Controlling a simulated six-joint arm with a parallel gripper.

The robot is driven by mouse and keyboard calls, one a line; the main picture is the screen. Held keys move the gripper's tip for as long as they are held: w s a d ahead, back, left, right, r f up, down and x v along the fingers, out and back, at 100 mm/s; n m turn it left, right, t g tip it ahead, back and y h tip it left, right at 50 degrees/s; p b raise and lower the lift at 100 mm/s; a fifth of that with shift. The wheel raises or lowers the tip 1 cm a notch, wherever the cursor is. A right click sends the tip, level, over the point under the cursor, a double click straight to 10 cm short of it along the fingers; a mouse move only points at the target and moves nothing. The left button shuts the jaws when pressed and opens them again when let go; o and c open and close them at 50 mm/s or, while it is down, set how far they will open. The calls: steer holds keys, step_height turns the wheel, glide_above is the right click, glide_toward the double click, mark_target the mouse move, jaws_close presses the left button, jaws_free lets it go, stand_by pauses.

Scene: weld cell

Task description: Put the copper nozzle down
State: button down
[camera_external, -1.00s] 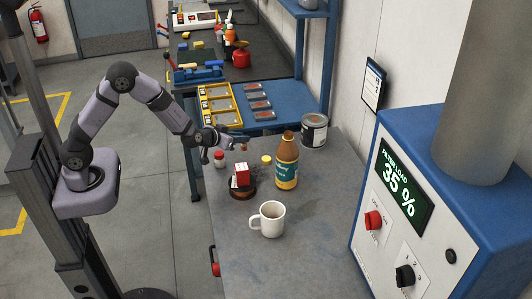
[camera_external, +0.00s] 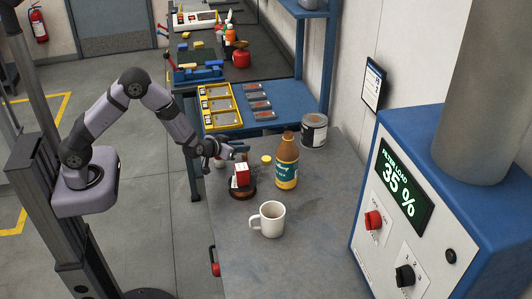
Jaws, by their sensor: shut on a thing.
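My gripper (camera_external: 232,154) is over the far left part of the grey bench (camera_external: 310,240), just behind a red and white box. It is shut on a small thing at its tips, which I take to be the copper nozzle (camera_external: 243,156). The nozzle is tiny here and its outline is hard to make out. I cannot tell whether it touches anything below.
The red and white box (camera_external: 241,176) sits on a dark round base (camera_external: 241,193). Close by are a yellow-capped jar (camera_external: 266,161), a brown bottle (camera_external: 286,158), a white mug (camera_external: 267,220) and a can (camera_external: 313,131). The bench front is clear.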

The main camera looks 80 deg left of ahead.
steer(key=shift+f, duration=0.15)
steer(key=c, duration=1.6)
jaws_free()
steer(key=shift+c, duration=0.2)
steer(key=shift+r, duration=0.25)
steer(key=b+v, duration=0.1)
steer(key=v, duration=1.1)
steer(key=shift+b, duration=0.4)
steer(key=shift+s+f, duration=0.1)
